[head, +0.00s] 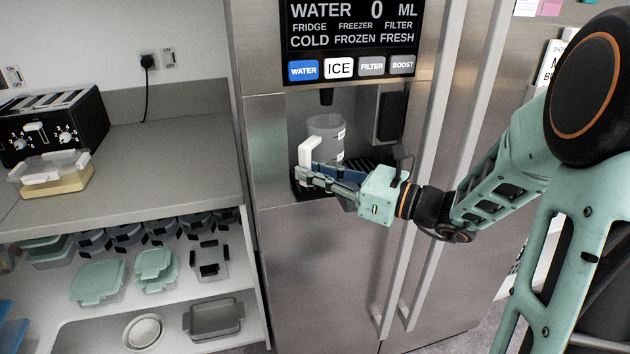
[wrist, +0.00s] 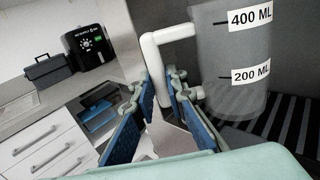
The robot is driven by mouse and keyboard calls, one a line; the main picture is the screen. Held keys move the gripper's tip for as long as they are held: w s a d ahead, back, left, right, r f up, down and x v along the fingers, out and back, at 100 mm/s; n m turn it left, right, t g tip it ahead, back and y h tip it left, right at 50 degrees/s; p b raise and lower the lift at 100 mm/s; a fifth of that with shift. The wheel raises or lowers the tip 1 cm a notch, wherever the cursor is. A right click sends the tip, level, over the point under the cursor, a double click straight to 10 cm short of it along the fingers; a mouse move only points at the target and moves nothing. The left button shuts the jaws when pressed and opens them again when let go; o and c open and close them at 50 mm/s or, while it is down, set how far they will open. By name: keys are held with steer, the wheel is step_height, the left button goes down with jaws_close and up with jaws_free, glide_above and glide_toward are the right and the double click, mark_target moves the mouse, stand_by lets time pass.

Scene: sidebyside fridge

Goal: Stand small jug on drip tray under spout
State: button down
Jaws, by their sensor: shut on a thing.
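The small jug (head: 326,137) is a clear grey cup with a white handle, upright in the fridge's dispenser recess below the dark spout (head: 326,97). In the wrist view the jug (wrist: 228,62) shows 400 ML and 200 ML marks. My gripper (head: 312,176) reaches in from the right and is shut on the jug's white handle (wrist: 158,75), low down between the blue finger pads. The dark ribbed drip tray (wrist: 288,128) lies below the jug. Whether the jug's base touches the tray is hard to tell.
The dispenser panel (head: 347,40) is above the recess, with a dark block (head: 390,115) inside at right. Long fridge handles (head: 425,170) stand near my arm. At left, a counter (head: 150,165) bears a toaster (head: 55,122) and a lidded box (head: 50,175).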

steer(key=shift+f, duration=0.3)
steer(key=shift+f, duration=0.15)
steer(key=c, duration=1.9)
jaws_free()
steer(key=shift+c, duration=0.2)
steer(key=v, duration=1.2)
